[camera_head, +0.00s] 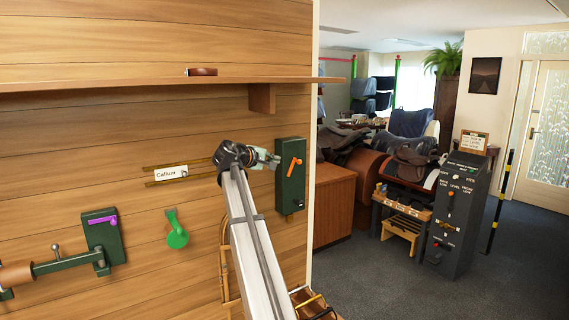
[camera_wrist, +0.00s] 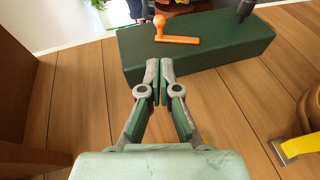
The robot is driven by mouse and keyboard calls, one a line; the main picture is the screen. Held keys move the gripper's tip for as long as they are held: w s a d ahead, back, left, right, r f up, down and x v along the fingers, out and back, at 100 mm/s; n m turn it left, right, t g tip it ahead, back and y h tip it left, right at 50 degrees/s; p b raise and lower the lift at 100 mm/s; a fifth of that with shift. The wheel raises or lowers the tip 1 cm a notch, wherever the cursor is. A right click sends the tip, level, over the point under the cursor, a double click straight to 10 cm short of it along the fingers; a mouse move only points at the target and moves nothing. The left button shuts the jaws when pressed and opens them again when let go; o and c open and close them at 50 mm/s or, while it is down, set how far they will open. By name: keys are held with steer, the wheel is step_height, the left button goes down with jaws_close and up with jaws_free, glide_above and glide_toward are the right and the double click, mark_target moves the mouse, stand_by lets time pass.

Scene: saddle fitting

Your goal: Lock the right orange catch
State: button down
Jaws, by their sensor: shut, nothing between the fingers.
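The orange catch (camera_head: 294,166) is on the front face of an upright dark green box (camera_head: 290,195) on the plank wall. In the head view the catch leans slightly from vertical. In the wrist view the catch (camera_wrist: 177,39) shows as a short bar with a raised stub at its left end, on the green box (camera_wrist: 225,48). My gripper (camera_head: 273,159) is at the left edge of the box, close to the catch. In the wrist view my gripper (camera_wrist: 159,66) has its fingertips together and empty, just short of the catch. I cannot tell whether they touch the box.
A purple catch (camera_head: 103,220) sits on another green plate at the left. A green hook (camera_head: 176,232) and a name sign (camera_head: 171,172) are on the wall. A shelf (camera_head: 150,85) runs above. A grey control panel (camera_head: 460,210) stands on the right.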

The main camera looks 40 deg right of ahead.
steer(key=shift+d, duration=0.2)
steer(key=shift+d, duration=0.15)
steer(key=p, duration=0.3)
glide_toward(296, 160)
steer(key=x, duration=0.4)
steer(key=shift+s+d+f, duration=0.1)
steer(key=shift+d+f, duration=0.05)
steer(key=shift+d, duration=0.15)
steer(key=shift+d+f, duration=0.35)
steer(key=shift+d, duration=0.35)
steer(key=shift+w+r+p, duration=0.15)
steer(key=shift+w+p, duration=0.1)
steer(key=shift+p, duration=0.2)
